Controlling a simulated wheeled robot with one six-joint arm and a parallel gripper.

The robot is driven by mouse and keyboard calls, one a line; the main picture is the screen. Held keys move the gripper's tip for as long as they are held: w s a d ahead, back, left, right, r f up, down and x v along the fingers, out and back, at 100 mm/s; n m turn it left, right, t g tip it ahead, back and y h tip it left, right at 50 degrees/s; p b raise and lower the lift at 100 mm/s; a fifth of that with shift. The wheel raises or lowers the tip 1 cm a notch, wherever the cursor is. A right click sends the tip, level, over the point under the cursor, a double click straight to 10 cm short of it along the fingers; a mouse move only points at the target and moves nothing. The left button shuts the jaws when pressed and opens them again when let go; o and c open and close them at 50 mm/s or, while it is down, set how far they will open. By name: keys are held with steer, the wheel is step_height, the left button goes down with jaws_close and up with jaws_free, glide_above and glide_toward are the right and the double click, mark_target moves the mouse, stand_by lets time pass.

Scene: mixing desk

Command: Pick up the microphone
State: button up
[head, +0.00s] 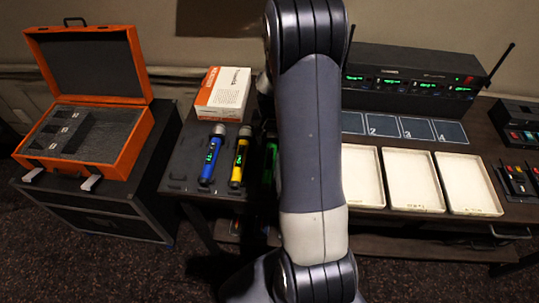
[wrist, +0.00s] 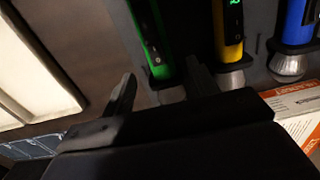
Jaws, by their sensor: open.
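Three microphones lie side by side on a dark charging tray (head: 185,165): a blue one (head: 211,157), a yellow one (head: 239,162) and a green one (head: 270,162), partly hidden by my arm in the head view. In the wrist view my gripper (wrist: 160,72) is open and empty. The lower end of the green microphone (wrist: 150,38) appears between its two fingertips; I cannot tell the depth gap. The yellow microphone (wrist: 228,35) is just right of the right finger, and the blue one (wrist: 298,25) is farther right. My arm hides the gripper in the head view.
An orange-and-white box (head: 222,93) stands behind the microphones. An open orange case (head: 85,135) with foam is on the left. White trays (head: 412,180), numbered pads (head: 418,129) and a receiver rack (head: 413,80) with antennas are on the right.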

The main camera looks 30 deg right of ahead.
mark_target(271, 148)
steer(key=shift+s+a+f+p, duration=0.1)
steer(key=shift+f+p, duration=0.65)
steer(key=shift+f, duration=1.85)
steer(key=shift+c, duration=0.6)
steer(key=c, duration=1)
jaws_close()
steer(key=shift+r, duration=0.1)
